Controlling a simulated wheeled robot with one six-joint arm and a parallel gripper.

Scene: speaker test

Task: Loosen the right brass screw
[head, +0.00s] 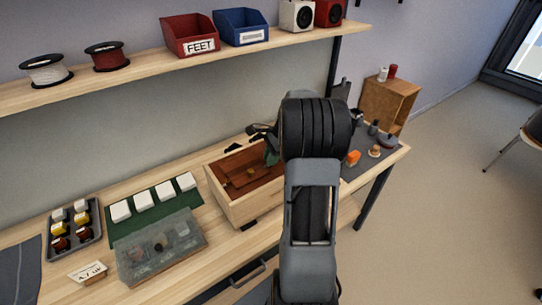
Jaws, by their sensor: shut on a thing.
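An open wooden box (239,207) stands on the bench, left of my arm, with a reddish-brown panel (238,180) inside. A small brass-coloured spot (251,171) shows on the panel. I cannot tell whether it is a screw, or which one is the right one. My gripper (266,138) is over the back right part of the box, partly hidden by my own wrist. It is shut on a dark green thing (272,155), perhaps a tool handle, which points down into the box. Its lower end and any contact with a screw cannot be made out.
Left on the bench are a green mat (156,200) with white blocks, a clear lidded case (160,247) and a parts tray (76,238). A grey mat (362,165) with small items lies right of my arm. A shelf (130,78) with bins and spools runs above.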

